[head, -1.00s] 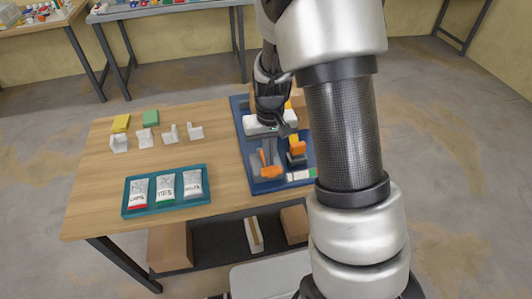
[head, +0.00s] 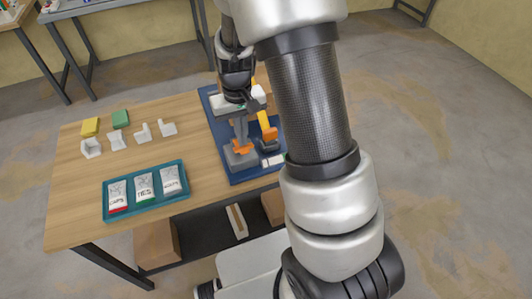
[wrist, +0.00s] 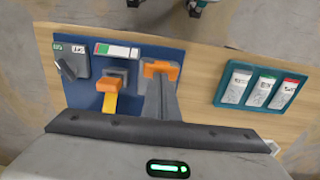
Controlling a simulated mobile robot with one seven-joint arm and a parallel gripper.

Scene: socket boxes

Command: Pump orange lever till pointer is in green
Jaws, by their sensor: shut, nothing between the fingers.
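The orange lever (head: 242,148) is on a grey base on the blue board, and its wide handle (wrist: 162,69) shows in the wrist view. My gripper (head: 241,137) is shut and empty, its grey fingers pointing down at the handle. In the wrist view the fingers (wrist: 163,88) overlap the handle; I cannot tell whether they touch. The gauge strip (wrist: 117,50) has red, white and green parts. Its pointer is too small to read. In the head view the gauge (head: 273,160) is partly hidden by my arm.
Beside the lever stands an orange block (wrist: 108,84) with a yellow bar, also in the head view (head: 269,133). A grey switch (wrist: 70,62) is at the board's left in the wrist view. A teal tray (head: 145,203) holds three packets. Wood between tray and board is clear.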

